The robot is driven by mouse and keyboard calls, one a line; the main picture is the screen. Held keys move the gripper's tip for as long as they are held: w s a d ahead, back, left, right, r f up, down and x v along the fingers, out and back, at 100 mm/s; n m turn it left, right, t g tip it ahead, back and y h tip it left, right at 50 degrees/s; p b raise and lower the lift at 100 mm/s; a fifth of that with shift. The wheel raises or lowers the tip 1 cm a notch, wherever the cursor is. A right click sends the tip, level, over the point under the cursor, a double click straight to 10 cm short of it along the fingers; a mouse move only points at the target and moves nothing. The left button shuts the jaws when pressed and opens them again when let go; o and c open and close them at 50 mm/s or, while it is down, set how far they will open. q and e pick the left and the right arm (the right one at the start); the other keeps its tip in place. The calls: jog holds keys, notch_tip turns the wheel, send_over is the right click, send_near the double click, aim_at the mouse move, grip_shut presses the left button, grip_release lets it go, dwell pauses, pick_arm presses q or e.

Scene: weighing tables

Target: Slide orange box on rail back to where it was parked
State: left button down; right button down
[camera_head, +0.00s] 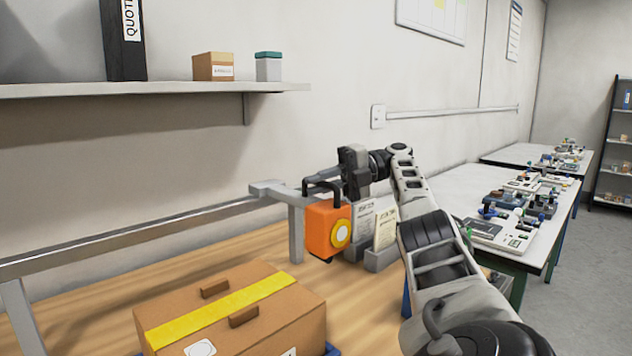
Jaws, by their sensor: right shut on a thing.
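The orange box (320,232) has a dark handle on top and a yellow round mark on its front. It hangs upright at the right end of the grey metal rail (150,227), just past the end post. How it joins the rail is hard to see. My right gripper (322,180) reaches in from the right and is shut on the box's handle; its fingertips are small and partly hidden. My left gripper is not in view.
A cardboard carton (275,305) with yellow tape stands on the wooden table (90,270) below the rail. A card holder (380,258) with cards is just right of the orange box. A wall shelf (180,88) hangs above. White tables (455,185) with parts are at the right.

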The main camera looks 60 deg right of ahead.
jog(key=shift+d+r, duration=0.15)
jog(key=shift+r, duration=0.05)
jog(key=c, duration=1.7)
grip_release()
jog(key=shift+o, duration=1.2)
jog(key=shift+s+d+f, duration=0.1)
jog(key=shift+d+f, duration=0.05)
jog(key=shift+d, duration=0.05)
jog(key=shift+a, duration=0.1)
